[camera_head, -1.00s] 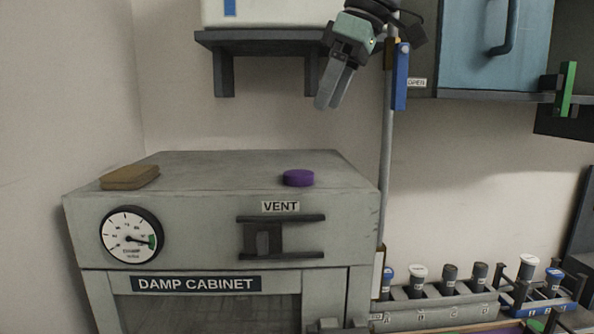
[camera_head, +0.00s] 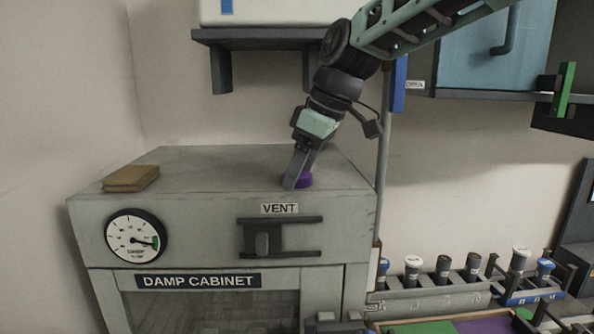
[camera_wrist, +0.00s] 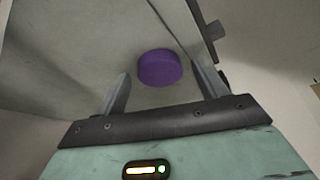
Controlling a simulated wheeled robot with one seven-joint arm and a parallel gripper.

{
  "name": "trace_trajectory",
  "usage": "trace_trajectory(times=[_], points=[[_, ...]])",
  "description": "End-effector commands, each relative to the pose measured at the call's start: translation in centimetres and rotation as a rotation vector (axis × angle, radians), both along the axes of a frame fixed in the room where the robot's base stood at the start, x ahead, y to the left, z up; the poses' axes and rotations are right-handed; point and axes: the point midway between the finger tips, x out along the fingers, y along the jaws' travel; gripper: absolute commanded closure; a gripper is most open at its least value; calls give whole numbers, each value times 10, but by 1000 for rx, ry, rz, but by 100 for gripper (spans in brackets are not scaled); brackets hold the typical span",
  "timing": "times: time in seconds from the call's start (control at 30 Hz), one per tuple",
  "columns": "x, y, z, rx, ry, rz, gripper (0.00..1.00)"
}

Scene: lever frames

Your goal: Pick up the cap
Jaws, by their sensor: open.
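The cap is a purple disc (camera_head: 305,180) lying on top of the grey damp cabinet (camera_head: 215,172), near its front edge. In the head view my gripper (camera_head: 293,182) points down at the cap, and its fingers hide the cap's left part. In the wrist view the whole cap (camera_wrist: 160,68) shows between and a little beyond the two fingertips (camera_wrist: 162,82). The fingers are spread apart with nothing held. I cannot tell from these views whether a finger touches the cap.
A brown block (camera_head: 131,178) lies on the cabinet top at the left. A shelf (camera_head: 262,38) hangs above on the wall. A rack of vials (camera_head: 440,290) stands lower right. The cabinet front bears a gauge (camera_head: 135,236) and a vent slider (camera_head: 263,243).

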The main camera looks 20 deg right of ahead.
Motion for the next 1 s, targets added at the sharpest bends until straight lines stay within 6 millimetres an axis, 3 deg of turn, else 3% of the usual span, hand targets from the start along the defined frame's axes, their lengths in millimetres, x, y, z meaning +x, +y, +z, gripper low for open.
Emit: trace_trajectory(times=[0.2,0.37,0.4,0.77,1.0], points=[[0,0,-1,1,-1,0,28],[0,0,-1,1,-1,0,73],[0,0,-1,1,-1,0,76],[1,0,3,1,-4,0,76],[1,1,34,1,-8,1,76]])
